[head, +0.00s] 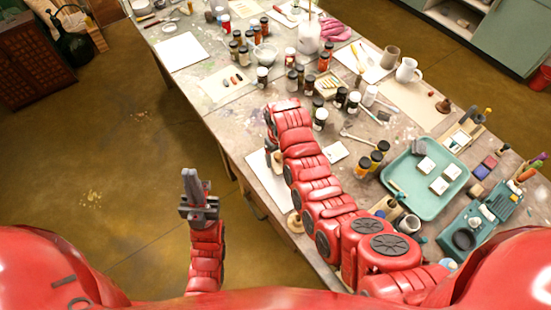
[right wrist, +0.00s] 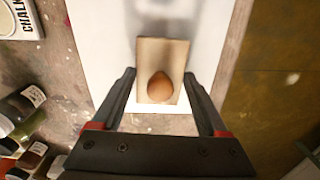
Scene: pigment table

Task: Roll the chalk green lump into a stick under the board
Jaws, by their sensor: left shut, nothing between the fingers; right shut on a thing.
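The board (right wrist: 150,48) is a small tan rectangle with a round brown knob (right wrist: 160,87) on top. It shows in the right wrist view over a white sheet (right wrist: 112,60). My right gripper (right wrist: 159,73) is shut on the board, one finger at each side. In the head view my right arm covers most of this spot; only part of the white sheet (head: 262,178) shows beside it. I see no chalk green lump; whether it lies under the board is hidden. My left gripper (head: 193,178) is shut and empty, pointing up over the floor, left of the table.
Several dark jars stand beyond my right arm, and some show at the left of the right wrist view. A teal tray (head: 428,208) lies to the right. The table's front edge is close to the sheet.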

